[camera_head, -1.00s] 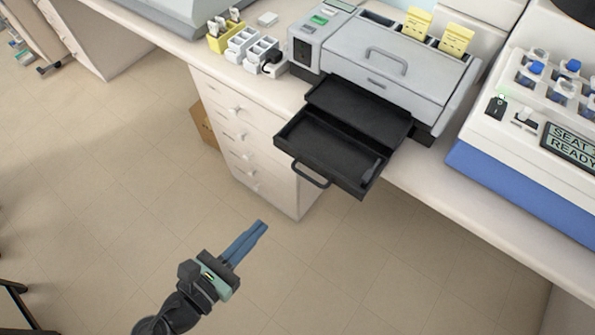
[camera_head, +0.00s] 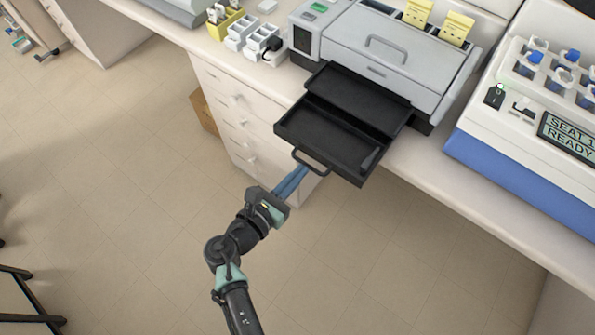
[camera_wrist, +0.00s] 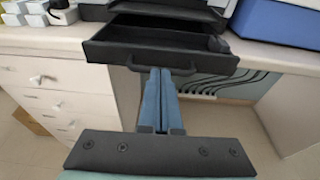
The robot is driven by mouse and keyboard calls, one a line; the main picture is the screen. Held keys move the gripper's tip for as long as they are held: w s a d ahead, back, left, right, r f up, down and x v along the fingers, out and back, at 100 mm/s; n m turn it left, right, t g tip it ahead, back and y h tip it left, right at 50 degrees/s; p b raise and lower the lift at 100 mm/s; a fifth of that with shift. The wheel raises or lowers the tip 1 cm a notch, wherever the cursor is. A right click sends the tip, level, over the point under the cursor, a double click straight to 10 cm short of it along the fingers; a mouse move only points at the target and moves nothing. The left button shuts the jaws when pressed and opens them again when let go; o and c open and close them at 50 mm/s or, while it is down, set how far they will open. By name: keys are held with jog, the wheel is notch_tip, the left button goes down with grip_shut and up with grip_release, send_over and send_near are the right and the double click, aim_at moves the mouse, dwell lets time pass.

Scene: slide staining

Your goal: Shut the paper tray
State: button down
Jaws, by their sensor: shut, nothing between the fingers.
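The black paper tray (camera_head: 331,139) is pulled out from the front of the grey printer-like machine (camera_head: 385,60) and reaches past the counter edge. Its loop handle (camera_head: 312,162) is on the front face. In the wrist view the tray (camera_wrist: 160,48) is straight ahead, its front face and handle (camera_wrist: 150,70) showing. My gripper (camera_head: 302,170) is shut and empty, its blue fingers pointing at the tray front by the handle. In the wrist view the fingertips (camera_wrist: 160,72) overlap the lower front of the tray. I cannot tell whether they touch it.
White drawers (camera_head: 238,120) stand under the counter (camera_head: 425,175) to the left. A blue and white instrument (camera_head: 530,130) sits at the right. Small racks (camera_head: 250,38) stand left of the machine. The floor before the counter is clear; dark cables (camera_wrist: 215,85) hang below it.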

aim_at(327, 144)
dwell(0.3)
jog(key=b+x, duration=0.1)
jog(key=x, duration=0.2)
jog(key=r+x, duration=0.1)
jog(key=x, duration=0.3)
jog(key=r+b+x, duration=0.1)
jog(key=x, duration=0.3)
jog(key=shift+w+d+b, duration=0.2)
jog(key=shift+d+b, duration=0.1)
jog(key=shift+r, duration=0.35)
